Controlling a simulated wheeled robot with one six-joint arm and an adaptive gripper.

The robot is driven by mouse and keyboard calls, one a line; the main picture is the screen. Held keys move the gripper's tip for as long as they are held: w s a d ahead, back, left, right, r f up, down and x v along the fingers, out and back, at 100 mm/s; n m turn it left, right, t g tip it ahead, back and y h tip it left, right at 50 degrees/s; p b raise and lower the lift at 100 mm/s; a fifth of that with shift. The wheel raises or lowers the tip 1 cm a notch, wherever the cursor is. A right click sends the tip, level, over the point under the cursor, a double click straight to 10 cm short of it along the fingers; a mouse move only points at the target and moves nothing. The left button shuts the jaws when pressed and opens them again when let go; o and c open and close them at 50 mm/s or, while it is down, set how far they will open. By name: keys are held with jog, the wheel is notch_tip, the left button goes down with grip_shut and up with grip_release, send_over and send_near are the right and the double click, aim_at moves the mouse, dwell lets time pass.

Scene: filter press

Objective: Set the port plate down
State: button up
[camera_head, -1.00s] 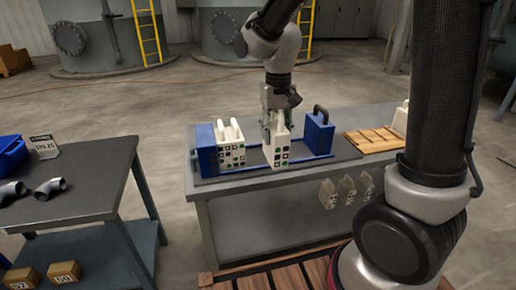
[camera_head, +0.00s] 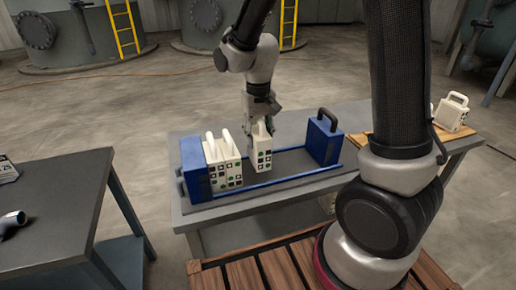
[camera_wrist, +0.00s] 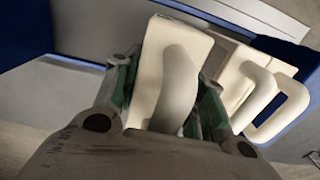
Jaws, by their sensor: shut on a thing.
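My gripper (camera_head: 262,118) is shut on the handle of a white port plate (camera_head: 262,152) with black and green marks on its face. In the wrist view the held plate (camera_wrist: 150,75) shows between the fingers, its handle curving toward the camera. The plate is upright at the blue filter press rails (camera_head: 275,187); whether it rests on them I cannot tell. White plates (camera_head: 222,172) with handles stand just left of it against the blue end block (camera_head: 190,165). They also show in the wrist view (camera_wrist: 245,75), to the right of the held plate.
A blue block with a black handle (camera_head: 325,140) stands at the right end of the rails, with a free gap before it. Another white plate (camera_head: 452,112) stands on a wooden board at the right. A grey table (camera_head: 60,200) is at left.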

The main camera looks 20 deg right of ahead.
jog(key=shift+f, duration=1.9)
jog(key=shift+f, duration=0.15)
jog(key=o, duration=1.3)
jog(key=shift+c, duration=0.2)
notch_tip(320, 180, up, 12)
jog(key=shift+d+r, duration=0.1)
jog(key=shift+r, duration=0.15)
jog(key=s+d+r+t, duration=0.2)
jog(key=s+d+r, duration=0.2)
jog(key=s+d, duration=0.3)
jog(key=s+d+r+t, duration=0.2)
jog(key=s+d+r, duration=0.2)
jog(key=s+d, duration=0.3)
jog(key=s, duration=0.5)
jog(key=shift+d+r, duration=0.35)
jog(key=shift+r, duration=0.05)
